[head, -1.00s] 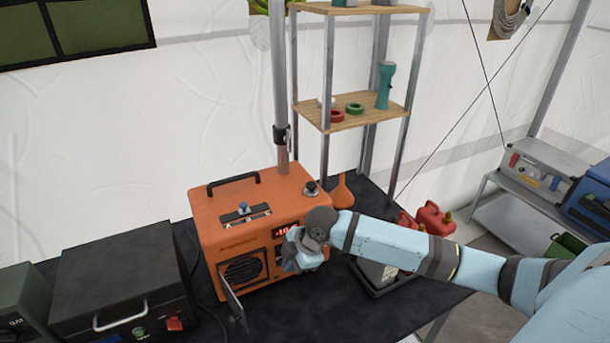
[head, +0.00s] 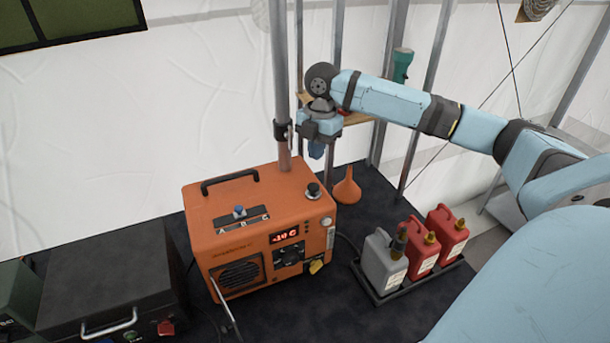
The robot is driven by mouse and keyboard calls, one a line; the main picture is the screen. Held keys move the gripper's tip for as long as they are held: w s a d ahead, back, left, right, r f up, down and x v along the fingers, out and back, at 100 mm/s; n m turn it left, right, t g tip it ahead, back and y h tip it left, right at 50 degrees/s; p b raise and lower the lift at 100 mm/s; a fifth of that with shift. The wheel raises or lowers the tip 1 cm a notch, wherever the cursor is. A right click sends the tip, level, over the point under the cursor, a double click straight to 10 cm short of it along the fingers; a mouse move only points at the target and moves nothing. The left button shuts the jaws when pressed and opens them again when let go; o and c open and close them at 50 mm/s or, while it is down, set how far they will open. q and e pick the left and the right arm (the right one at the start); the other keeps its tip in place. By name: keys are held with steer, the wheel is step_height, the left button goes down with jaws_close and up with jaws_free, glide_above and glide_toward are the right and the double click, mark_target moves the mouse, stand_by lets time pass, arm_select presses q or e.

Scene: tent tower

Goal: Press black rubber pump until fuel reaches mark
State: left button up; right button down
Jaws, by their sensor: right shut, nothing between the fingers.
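An orange heater box (head: 205,235) stands on the dark table with a display reading about -10 C. A round black knob (head: 313,190), which looks like the rubber pump, sits at the top right corner of the box. My right gripper (head: 316,152) is shut and empty, pointing down above the black knob with a clear gap between them. No fuel level or mark can be made out. My left gripper is not in view.
An orange funnel (head: 346,190) stands behind the box's right side. A grey canister (head: 382,265) and two red canisters (head: 420,255) stand in a tray to the right. A metal pole (head: 280,80) rises behind the box. A small door hangs open at the front.

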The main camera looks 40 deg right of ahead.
mark_target(313, 189)
steer(key=shift+s+f, duration=0.2)
steer(key=shift+s, duration=0.05)
steer(key=f, duration=0.6)
steer(key=shift+s+a, duration=0.1)
steer(key=shift+a, duration=0.25)
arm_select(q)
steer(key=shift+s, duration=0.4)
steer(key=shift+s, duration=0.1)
arm_select(e)
steer(key=shift+f, duration=0.1)
